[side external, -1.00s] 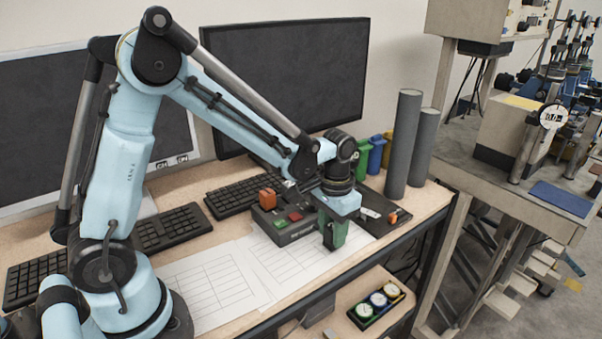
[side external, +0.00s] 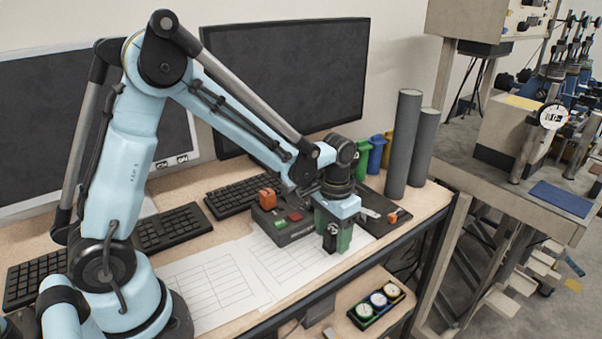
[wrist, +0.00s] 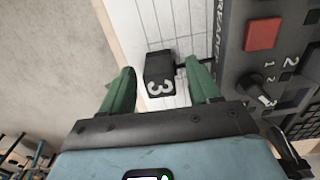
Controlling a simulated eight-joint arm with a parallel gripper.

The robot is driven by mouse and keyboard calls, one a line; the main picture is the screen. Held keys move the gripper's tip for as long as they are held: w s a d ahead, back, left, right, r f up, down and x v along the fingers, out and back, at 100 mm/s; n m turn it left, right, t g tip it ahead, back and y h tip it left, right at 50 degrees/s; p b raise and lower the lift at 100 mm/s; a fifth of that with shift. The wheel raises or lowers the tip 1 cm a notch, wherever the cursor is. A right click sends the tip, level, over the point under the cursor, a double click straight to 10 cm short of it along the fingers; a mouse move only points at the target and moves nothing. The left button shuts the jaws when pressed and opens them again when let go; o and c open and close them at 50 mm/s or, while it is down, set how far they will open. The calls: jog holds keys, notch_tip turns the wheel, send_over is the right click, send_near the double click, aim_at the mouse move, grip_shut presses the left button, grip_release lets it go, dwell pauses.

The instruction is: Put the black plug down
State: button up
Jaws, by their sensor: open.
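The black plug (wrist: 160,72), a dark block marked with a white 3, shows in the wrist view between the green fingers of my gripper (wrist: 162,82). The fingers are spread, with a visible gap on each side of the plug. White lined paper shows behind it. A thin dark piece runs from the plug's right side behind the right finger. In the side view my gripper (side external: 333,238) points down over the front right of the desk, with a dark block at its fingers. I cannot tell from there exactly where the plug touches the paper.
A dark control box (side external: 298,229) with red and green buttons stands just left of and behind my gripper. An orange block (side external: 268,199) is on its left end. Two grey cylinders (side external: 404,145) stand at the back right. Lined papers (side external: 213,284) lie at the front left.

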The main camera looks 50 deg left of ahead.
notch_tip(320, 180, up, 12)
jog(key=f, duration=0.1)
jog(key=t, duration=0.6)
send_near(333, 230)
jog(key=s+a+r, duration=0.1)
jog(key=s+r, duration=0.3)
jog(key=shift+s+f+t, duration=0.6)
dwell(1.0)
